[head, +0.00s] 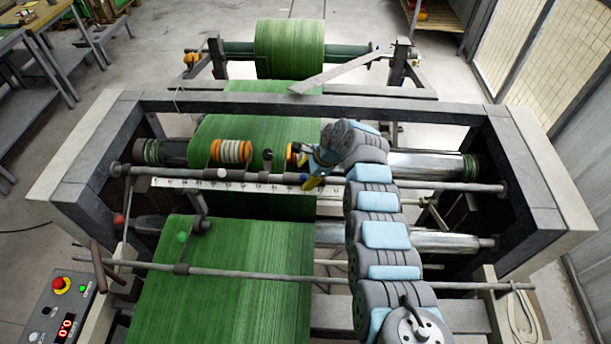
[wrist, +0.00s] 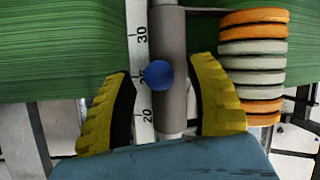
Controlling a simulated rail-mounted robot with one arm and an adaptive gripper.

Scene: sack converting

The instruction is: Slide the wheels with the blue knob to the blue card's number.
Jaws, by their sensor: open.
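My gripper (wrist: 165,95) is open, its yellow fingers on either side of the grey collar (wrist: 172,40) on the rod. A blue knob (wrist: 159,74) sticks out between the fingers, apart from both. It partly covers the scale's number 25; 20 and 30 show on the white scale (wrist: 141,50). A set of orange and pale wheels (wrist: 252,80) is beside the right finger in the wrist view. I see no blue card.
Another orange and white wheel set (head: 231,151) is to the left, with a white knob (head: 222,173) on the rod before it. A green knob (head: 182,237) and a red knob (head: 119,220) are nearer. Green sack web (head: 225,290) runs through the machine.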

